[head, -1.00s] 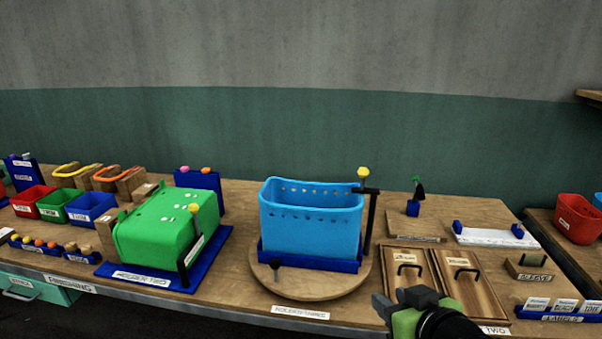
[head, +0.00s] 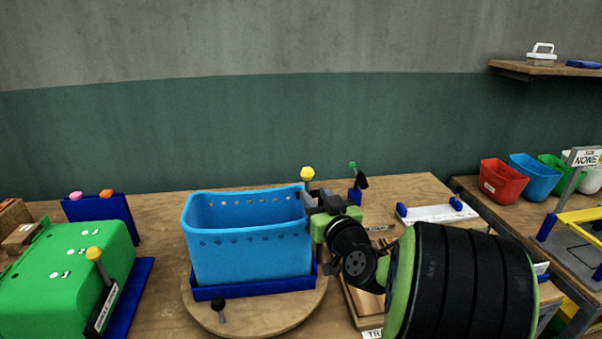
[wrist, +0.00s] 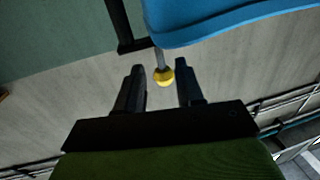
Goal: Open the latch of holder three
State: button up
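Holder three is a blue base (head: 250,288) on a round wooden turntable (head: 205,315), holding a light-blue perforated basket (head: 250,262). Its latch has a yellow knob (head: 307,173) on a short stem, at the basket's right rear corner. My gripper (head: 318,196) is at that corner, in front of the latch, and hides most of its bar and post. In the wrist view the yellow knob (wrist: 163,77) shows between the two spread fingers of my gripper (wrist: 160,68), with gaps on both sides. A black latch bar (wrist: 122,28) and the basket rim (wrist: 220,28) show beyond. The gripper is open and empty.
A green bin (head: 65,265) with another yellow-knobbed latch stands at left. Behind my gripper are a small green-tipped piece (head: 355,175) and a white strip with blue ends (head: 435,213). Red (head: 502,180) and blue bins stand on the right table. My arm covers the bench's right front.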

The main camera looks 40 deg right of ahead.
aim_at(308, 186)
jog(key=p+x, duration=0.2)
jog(key=x, duration=0.5)
jog(key=shift+w, duration=0.3)
grip_shut()
